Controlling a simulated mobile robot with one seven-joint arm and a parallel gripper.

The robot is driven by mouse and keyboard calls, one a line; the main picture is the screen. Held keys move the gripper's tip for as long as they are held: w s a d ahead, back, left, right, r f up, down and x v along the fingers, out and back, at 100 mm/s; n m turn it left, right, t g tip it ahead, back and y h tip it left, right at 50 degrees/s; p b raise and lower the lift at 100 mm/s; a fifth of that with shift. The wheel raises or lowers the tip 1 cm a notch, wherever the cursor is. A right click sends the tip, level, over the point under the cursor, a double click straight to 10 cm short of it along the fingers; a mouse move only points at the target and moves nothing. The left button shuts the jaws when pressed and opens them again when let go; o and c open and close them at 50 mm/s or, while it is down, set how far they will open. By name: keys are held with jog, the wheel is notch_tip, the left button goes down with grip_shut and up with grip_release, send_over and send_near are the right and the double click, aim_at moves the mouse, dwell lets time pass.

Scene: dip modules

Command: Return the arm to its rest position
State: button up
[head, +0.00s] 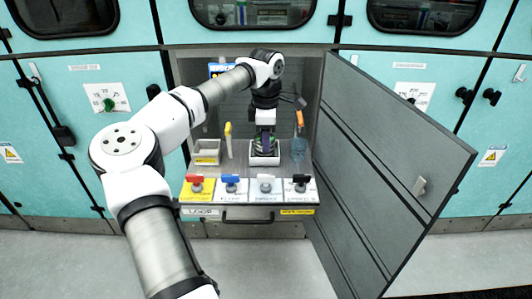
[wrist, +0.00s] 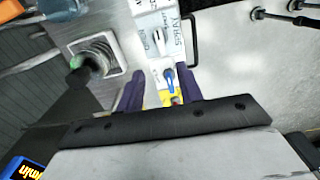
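My arm reaches from the lower left into the open cabinet in the head view. My gripper (head: 265,146) points down there, over a white box-like holder (head: 264,160) at the middle of the cabinet shelf. In the wrist view, the two purple fingers of my gripper (wrist: 160,90) stand apart with nothing between them. A blue-handled valve (wrist: 169,76) shows beyond the gap. The holder, with a ribbed round part (wrist: 97,55), is left of the fingers in the wrist view. My fingertips partly overlap the holder in the head view, so I cannot tell the exact clearance.
A row of red (head: 196,180), blue (head: 231,181), white (head: 265,182) and black (head: 300,182) valve handles lines the shelf front. A small bin (head: 207,152) and yellow-topped tool (head: 228,140) stand left. An orange-and-blue tool (head: 299,138) and open grey door (head: 385,165) are right.

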jog(key=shift+r, duration=0.45)
